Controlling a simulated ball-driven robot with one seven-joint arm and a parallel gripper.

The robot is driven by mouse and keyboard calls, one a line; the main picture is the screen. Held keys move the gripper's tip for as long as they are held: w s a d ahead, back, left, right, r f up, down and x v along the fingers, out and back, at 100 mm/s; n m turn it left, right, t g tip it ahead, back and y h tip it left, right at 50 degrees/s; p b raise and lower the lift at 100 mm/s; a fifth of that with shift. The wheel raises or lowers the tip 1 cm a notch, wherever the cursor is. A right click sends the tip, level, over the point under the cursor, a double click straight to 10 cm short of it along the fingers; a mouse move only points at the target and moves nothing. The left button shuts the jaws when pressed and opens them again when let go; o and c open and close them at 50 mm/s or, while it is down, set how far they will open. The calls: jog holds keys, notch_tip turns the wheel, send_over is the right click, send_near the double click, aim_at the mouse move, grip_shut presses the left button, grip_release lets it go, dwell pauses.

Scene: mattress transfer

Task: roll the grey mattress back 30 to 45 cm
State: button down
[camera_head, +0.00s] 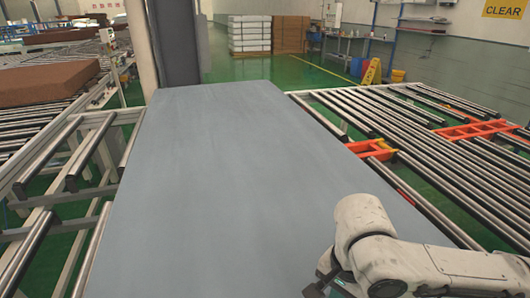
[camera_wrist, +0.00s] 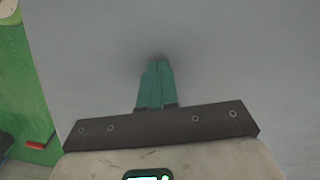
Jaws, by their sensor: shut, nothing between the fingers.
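The grey mattress (camera_head: 235,190) is a long flat slab that runs from the near edge away toward a grey column. Its surface also fills most of the wrist view (camera_wrist: 230,60). My gripper shows in the wrist view as two green fingers (camera_wrist: 156,82) closed side by side, with nothing between them. The fingertips point at the mattress surface, with a dark shadow at the tips; I cannot tell whether they touch it. In the head view my white arm is at the lower right over the mattress edge, and the fingers are hidden there.
A roller conveyor with orange-red brackets (camera_head: 372,149) lies to the right. More rollers (camera_head: 62,160) lie to the left, with a brown slab (camera_head: 45,84) on them. A grey column (camera_head: 177,45) stands at the far end. Green floor with a yellow sign (camera_head: 371,73) is beyond.

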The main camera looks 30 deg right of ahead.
jog(key=shift+w+a+f+p, duration=0.1)
jog(key=shift+w+a+p, duration=0.1)
jog(key=shift+a, duration=0.45)
jog(key=shift+w+a+p, duration=0.15)
jog(key=shift+a+p, duration=0.05)
jog(key=shift+a, duration=0.5)
jog(key=shift+w+a+f+p, duration=0.1)
jog(key=shift+w+a+p, duration=0.1)
jog(key=shift+a, duration=0.45)
jog(key=shift+a+f, duration=0.1)
jog(key=shift+a, duration=0.35)
jog(key=shift+a, duration=0.1)
jog(key=shift+w+a+r+p, duration=0.1)
jog(key=shift+w+a+p, duration=0.1)
jog(key=shift+a+p, duration=0.4)
jog(key=shift+w+a+r+p, duration=0.1)
jog(key=shift+w+a+p, duration=0.2)
jog(key=shift+a, duration=0.65)
jog(key=shift+w+a+r+p, duration=0.15)
jog(key=shift+a+p, duration=0.3)
jog(key=shift+a, duration=0.3)
